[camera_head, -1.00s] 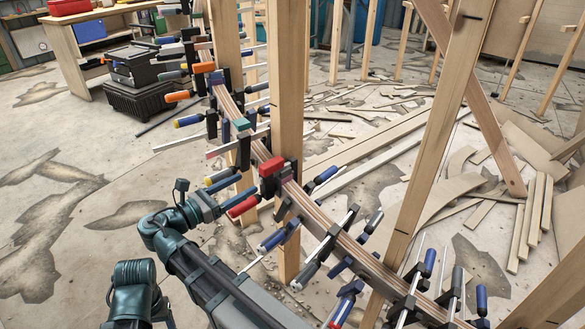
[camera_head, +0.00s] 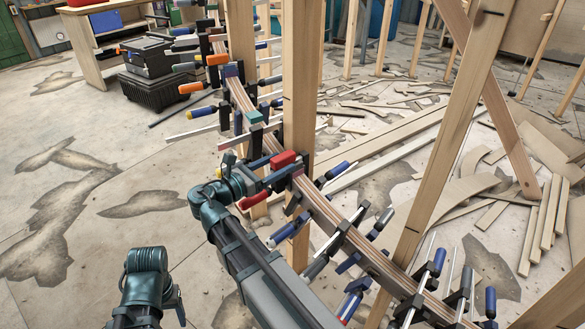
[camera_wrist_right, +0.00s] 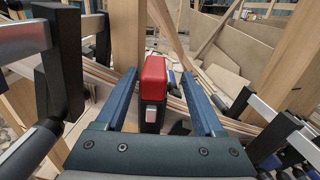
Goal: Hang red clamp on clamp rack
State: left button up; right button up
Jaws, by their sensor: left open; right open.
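The red clamp (camera_head: 283,160) is on the curved stringer (camera_head: 330,217), beside an upright post. Its red handle (camera_head: 261,193) points down to the left. My right gripper (camera_head: 280,168) is open around the clamp's red head. In the right wrist view, the red and black clamp head (camera_wrist_right: 153,82) stands between the two blue fingers (camera_wrist_right: 160,80), with gaps visible on both sides. My left gripper (camera_head: 176,303) is low at the left, away from the stringer, and mostly hidden by its own arm. I cannot make out a clamp rack in these views.
Several other clamps with blue, orange and green parts line the stringer, close on both sides of the red one. Wooden posts (camera_head: 298,90) stand along it. A workbench (camera_head: 90,50) and a black toolbox (camera_head: 150,92) are at the back left. The left floor is open.

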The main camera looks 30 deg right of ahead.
aim_at(291, 156)
jog(key=shift+w+d+f, duration=0.1)
jog(key=shift+w+d, duration=0.15)
jog(key=shift+d, duration=0.55)
jog(key=shift+w+d+r, duration=0.1)
jog(key=shift+w+d, duration=0.15)
jog(key=shift+d, duration=0.6)
jog(key=shift+w+d+f, duration=0.1)
jog(key=shift+w+d, duration=0.15)
jog(key=shift+d, duration=0.55)
grip_shut()
